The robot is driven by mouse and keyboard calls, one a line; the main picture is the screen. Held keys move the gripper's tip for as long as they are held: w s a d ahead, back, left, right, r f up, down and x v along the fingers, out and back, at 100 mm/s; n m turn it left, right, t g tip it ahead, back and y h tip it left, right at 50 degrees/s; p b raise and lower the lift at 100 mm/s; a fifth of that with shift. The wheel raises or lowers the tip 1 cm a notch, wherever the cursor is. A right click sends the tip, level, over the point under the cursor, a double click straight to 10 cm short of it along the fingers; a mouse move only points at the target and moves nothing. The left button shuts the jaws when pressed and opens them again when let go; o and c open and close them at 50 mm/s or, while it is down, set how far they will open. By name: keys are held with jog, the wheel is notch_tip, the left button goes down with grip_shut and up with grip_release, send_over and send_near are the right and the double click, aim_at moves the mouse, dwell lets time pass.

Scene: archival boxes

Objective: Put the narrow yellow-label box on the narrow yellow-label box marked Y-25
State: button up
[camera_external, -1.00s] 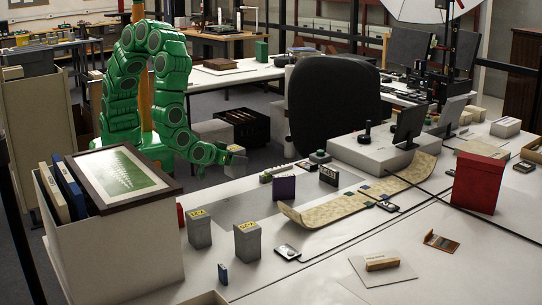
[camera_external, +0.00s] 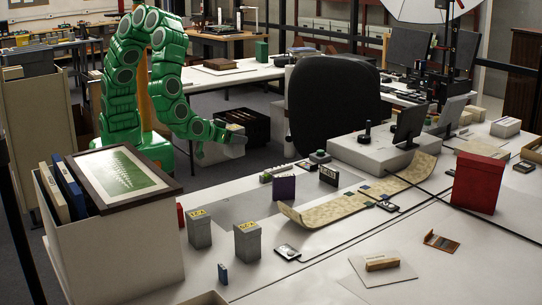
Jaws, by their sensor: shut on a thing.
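My gripper (camera_external: 229,134) is above the far left edge of the table. It is shut on a narrow pale grey box (camera_external: 235,143) with a yellowish label at its top, partly hidden by the fingers and hard to separate from the pale things behind. Two narrow grey boxes with yellow labels stand upright on the table, nearer the camera: the left one (camera_external: 199,231) and the right one (camera_external: 247,243). Their label markings are too small to read with certainty, so I cannot tell which is Y-25. My gripper is apart from both.
A large pale bin (camera_external: 120,250) holding a framed picture (camera_external: 125,181) stands at left.

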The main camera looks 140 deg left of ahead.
notch_tip(320, 180, up, 21)
jog(key=w+f+m+t+h, duration=0.1)
jog(key=w+m+t, duration=0.2)
jog(key=w, duration=0.5)
jog(key=w+f+m+t, duration=0.2)
jog(key=w+t, duration=0.1)
jog(key=w, duration=0.5)
jog(key=shift+w+d+r+m+t+h, duration=0.9)
jog(key=shift+w+d+m+t+h, duration=1.8)
jog(key=shift+w, duration=1.65)
jog(key=shift+w+d+r+m+t+h, duration=0.85)
jog(key=shift+w+d+m+t+h, duration=1.15)
jog(key=shift+w+m, duration=1.9)
jog(key=w+d+m+g+h, duration=0.1)
jog(key=d+m+g+h, duration=0.1)
jog(key=d+m+h, duration=0.6)
jog(key=s+d+m+g+h, duration=0.4)
jog(key=s+m+g+h, duration=0.25)
jog(key=s+h, duration=0.2)
notch_tip(320, 180, down, 12)
jog(key=w+a+f, duration=0.1)
jog(key=w+f, duration=0.8)
jog(key=w, duration=0.3)
jog(key=shift+w+a+f+y, duration=0.2)
jog(key=shift+w+y, duration=0.15)
jog(key=shift+y, duration=0.1)
